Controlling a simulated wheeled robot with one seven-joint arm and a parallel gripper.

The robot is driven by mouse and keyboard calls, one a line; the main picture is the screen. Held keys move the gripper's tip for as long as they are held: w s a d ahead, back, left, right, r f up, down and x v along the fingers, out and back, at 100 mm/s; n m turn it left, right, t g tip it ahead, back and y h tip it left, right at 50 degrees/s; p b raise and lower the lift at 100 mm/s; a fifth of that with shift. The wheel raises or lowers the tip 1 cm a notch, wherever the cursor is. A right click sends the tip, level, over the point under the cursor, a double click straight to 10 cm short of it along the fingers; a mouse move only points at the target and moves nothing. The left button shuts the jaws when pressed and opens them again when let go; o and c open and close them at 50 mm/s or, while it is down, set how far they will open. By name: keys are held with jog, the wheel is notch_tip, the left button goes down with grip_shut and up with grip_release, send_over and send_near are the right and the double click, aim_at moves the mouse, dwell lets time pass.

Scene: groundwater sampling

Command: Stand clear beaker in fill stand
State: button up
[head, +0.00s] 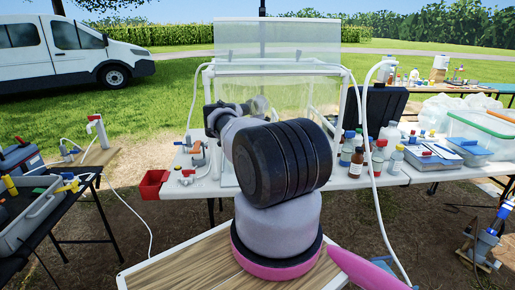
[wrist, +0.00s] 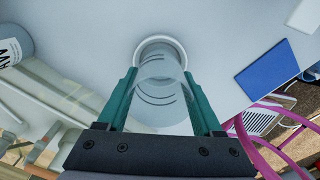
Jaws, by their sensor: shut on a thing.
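The clear beaker (wrist: 160,98) is between the two teal fingers of my gripper (wrist: 160,78) in the wrist view. My gripper is shut on its sides. Dark curved lines show on the beaker wall. A round pale ring (wrist: 161,42), which looks like the fill stand, shows at the far end of the beaker on a light surface. The two overlap in this view, so I cannot tell whether the beaker is inside the ring or short of it. In the head view my arm hides most of the gripper and the ring.
A framed clear enclosure (head: 285,92) stands over the white table (head: 345,181). Several bottles (head: 358,160) stand right of my arm. A red bin (head: 154,184) hangs at the table's left edge. The wrist view shows a blue flat piece (wrist: 267,69) and a labelled bottle (wrist: 14,46).

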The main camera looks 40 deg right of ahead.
jog(key=shift+f, duration=0.15)
jog(key=shift+f, duration=0.3)
jog(key=o, duration=1.5)
notch_tip(320, 180, up, 11)
jog(key=shift+f, duration=0.15)
